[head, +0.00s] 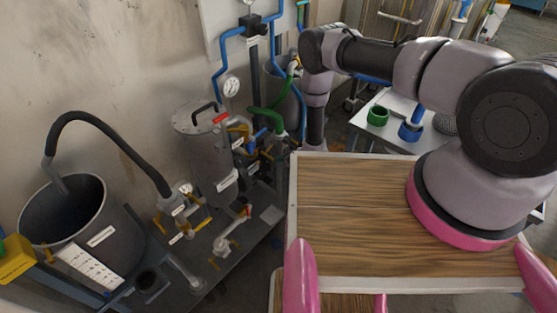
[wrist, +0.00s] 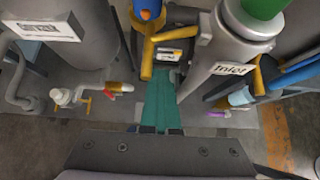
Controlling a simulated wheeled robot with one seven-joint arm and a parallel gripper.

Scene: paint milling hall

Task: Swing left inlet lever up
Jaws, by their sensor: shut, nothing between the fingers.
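In the wrist view, a grey cylinder (wrist: 232,45) with a green top bears an "Inlet" label (wrist: 229,69). To its left is a yellow lever (wrist: 148,50), with a yellow bar running toward the cylinder above a small white tag. Another yellow lever (wrist: 262,78) is on the right of the cylinder. I cannot tell for sure which is the left inlet lever. My gripper (wrist: 172,78) shows its teal fingers, shut and empty, just below the left yellow lever. Whether they touch it is unclear.
A tall grey tank (head: 205,150) with a red handle stands left of my wrist. A grey bucket (head: 75,225) with a black hose stands at far left. White fittings (wrist: 65,97) with a yellow handle sit at left. A trolley (head: 400,125) stands behind the wooden board (head: 345,235).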

